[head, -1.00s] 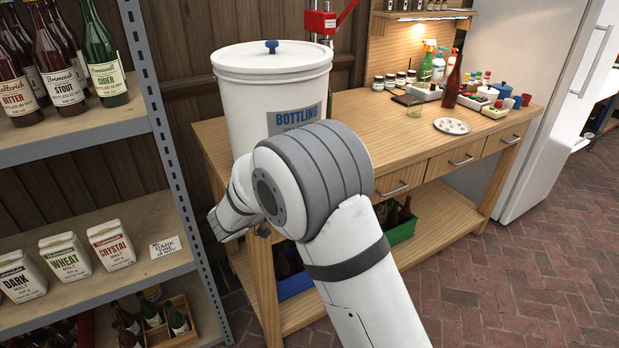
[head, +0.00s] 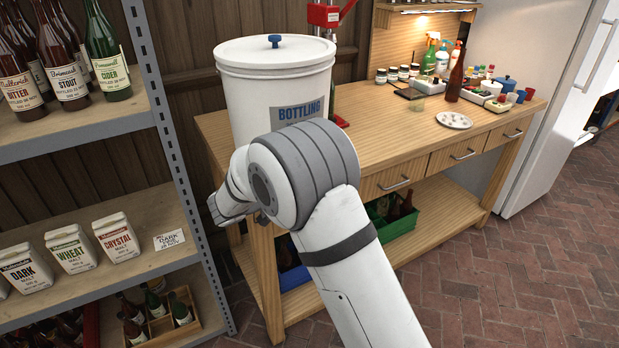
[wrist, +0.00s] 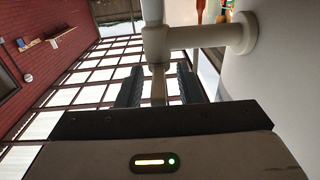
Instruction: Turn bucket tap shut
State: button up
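The white bottling bucket (head: 275,95) with a blue knob on its lid stands at the left end of the wooden bench. Its white wall (wrist: 285,90) fills the right of the wrist view. The white tap (wrist: 200,38) sticks out of that wall, and a narrow lever (wrist: 158,86) hangs from its end. My gripper (wrist: 160,80) is open, with one dark finger on each side of the lever and a gap on both sides. In the head view my arm hides the tap, and only part of my gripper (head: 226,210) shows.
A metal shelf (head: 160,95) with bottles and malt bags stands close on the left. The bench (head: 400,135) holds a brown bottle (head: 455,80) and a plate (head: 454,120). A green crate (head: 402,215) sits below. Brick floor is free at the right.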

jog(key=v, duration=0.8)
jog(key=shift+d+f, duration=0.1)
dwell(0.4)
